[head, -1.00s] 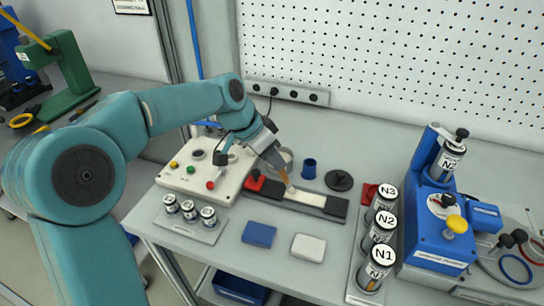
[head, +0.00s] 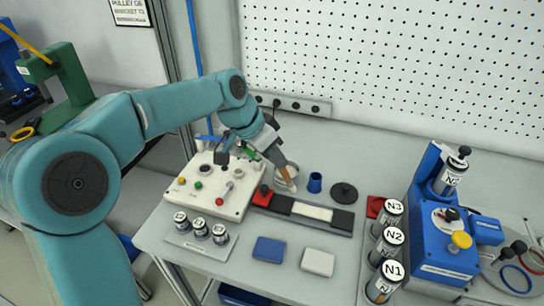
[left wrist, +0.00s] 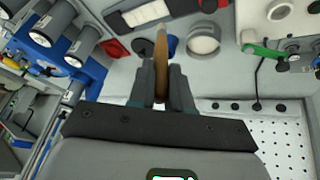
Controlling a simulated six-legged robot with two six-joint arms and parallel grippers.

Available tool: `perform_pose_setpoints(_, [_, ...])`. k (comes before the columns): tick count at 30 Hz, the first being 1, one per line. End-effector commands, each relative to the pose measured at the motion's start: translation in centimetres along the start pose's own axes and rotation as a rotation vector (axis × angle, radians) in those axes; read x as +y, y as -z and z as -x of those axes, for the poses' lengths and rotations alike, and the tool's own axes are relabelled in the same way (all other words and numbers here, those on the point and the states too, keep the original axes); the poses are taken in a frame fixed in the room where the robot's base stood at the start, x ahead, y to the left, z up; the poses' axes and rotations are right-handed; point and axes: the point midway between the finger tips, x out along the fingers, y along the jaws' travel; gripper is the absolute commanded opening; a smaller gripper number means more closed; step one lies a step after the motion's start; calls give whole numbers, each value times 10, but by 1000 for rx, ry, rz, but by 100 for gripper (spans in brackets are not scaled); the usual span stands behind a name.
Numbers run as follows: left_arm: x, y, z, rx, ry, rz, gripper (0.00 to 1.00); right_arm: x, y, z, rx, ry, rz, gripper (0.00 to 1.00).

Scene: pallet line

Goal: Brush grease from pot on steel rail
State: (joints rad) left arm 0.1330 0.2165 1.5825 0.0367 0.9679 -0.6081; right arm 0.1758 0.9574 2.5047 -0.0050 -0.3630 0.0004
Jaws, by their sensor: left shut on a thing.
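My left gripper (head: 270,147) is shut on a brush (head: 280,159) with a brown handle. In the left wrist view the brush (left wrist: 161,68) stands between the fingers (left wrist: 161,88), with its pale tip pointing away. The grease pot (head: 293,171) is a round, pale tub, partly hidden behind the brush in the head view. In the left wrist view the pot (left wrist: 204,43) is right of the brush. The rail (head: 343,220) is a dark bar with a pale middle strip (head: 312,212), in front of the pot. The brush tip is near the pot; contact is unclear.
A white control box (head: 213,188) stands left of the rail. A blue cup (head: 315,184) and dark disc (head: 343,193) are behind it. Blue (head: 268,249) and white (head: 318,262) blocks lie in front. Labelled canisters (head: 388,243) and a blue machine (head: 445,245) stand right.

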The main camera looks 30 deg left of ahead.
Motion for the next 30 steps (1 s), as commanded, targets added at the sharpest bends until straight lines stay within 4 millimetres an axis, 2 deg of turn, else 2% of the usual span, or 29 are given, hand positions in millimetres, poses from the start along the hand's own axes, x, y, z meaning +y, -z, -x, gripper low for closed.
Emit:
perform_pose_setpoints(1, [2, 4, 8, 1, 0, -1, 0, -3, 0, 7, 0, 0, 0, 43])
perform_pose_setpoints(8, [6, 12, 22, 1, 0, 1, 0, -7, 0, 19, 0, 0, 0, 43])
perform_pose_setpoints(30, [7, 12, 22, 1, 0, 1, 0, -7, 0, 19, 0, 0, 0, 43])
